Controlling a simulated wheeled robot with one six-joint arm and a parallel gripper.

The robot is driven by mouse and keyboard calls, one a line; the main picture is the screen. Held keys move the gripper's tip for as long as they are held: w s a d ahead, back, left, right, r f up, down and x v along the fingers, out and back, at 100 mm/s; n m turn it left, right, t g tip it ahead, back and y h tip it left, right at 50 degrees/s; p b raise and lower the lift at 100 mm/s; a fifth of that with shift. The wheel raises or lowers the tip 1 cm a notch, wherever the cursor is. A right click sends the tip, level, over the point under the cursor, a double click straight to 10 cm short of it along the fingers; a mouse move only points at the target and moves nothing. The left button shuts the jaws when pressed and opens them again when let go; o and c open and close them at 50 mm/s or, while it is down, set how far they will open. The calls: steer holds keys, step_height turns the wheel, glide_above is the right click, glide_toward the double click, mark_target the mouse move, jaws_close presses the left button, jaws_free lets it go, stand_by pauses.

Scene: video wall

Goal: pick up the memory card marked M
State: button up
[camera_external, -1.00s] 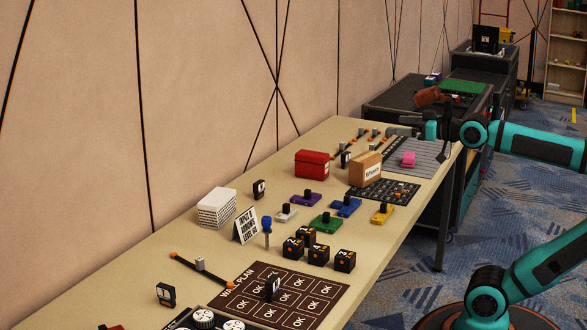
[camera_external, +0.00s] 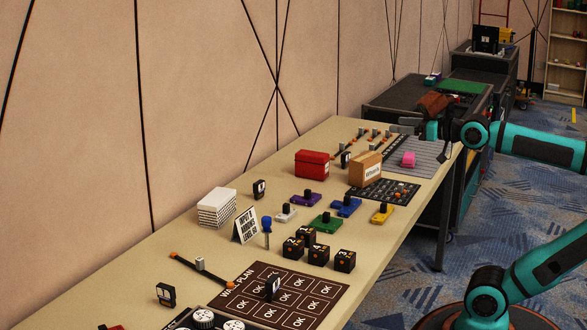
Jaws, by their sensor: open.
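Several small black cards with pale labels stand upright on the long table (camera_external: 392,240). One card (camera_external: 259,189) is behind the white stack, one (camera_external: 346,159) is between the red box and the cardboard box, one (camera_external: 166,294) is at the near left, and one (camera_external: 272,288) is on the brown plan mat. Their letters are too small to read, so I cannot tell which is marked M. My gripper (camera_external: 399,126) is open above the far end of the table, well beyond most of the cards. What is between its fingers is not clear.
A red box (camera_external: 312,164), a cardboard box (camera_external: 366,169), a white stack (camera_external: 216,208) and a tent sign (camera_external: 245,226) stand among the cards. Black cubes (camera_external: 318,254) and coloured blocks (camera_external: 326,223) fill the middle. The table's right front edge is mostly clear.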

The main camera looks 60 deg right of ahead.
steer(key=w+a+f+g+y, duration=0.2)
steer(key=w+a+g, duration=0.3)
steer(key=w+a, duration=0.45)
steer(key=g+h, duration=0.2)
steer(key=g, duration=1)
glide_above(272, 278)
step_height(272, 278, down, 13)
steer(key=f, duration=1.1)
steer(key=shift+s+a+f, duration=0.1)
steer(key=shift+a+f, duration=0.15)
steer(key=shift+a, duration=0.05)
steer(key=shift+n, duration=0.3)
steer(key=shift+d+f, duration=0.15)
steer(key=shift+f, duration=1.15)
steer(key=shift+d+f, duration=0.1)
steer(key=shift+f, duration=1.2)
steer(key=shift+c, duration=0.2)
steer(key=c, duration=1)
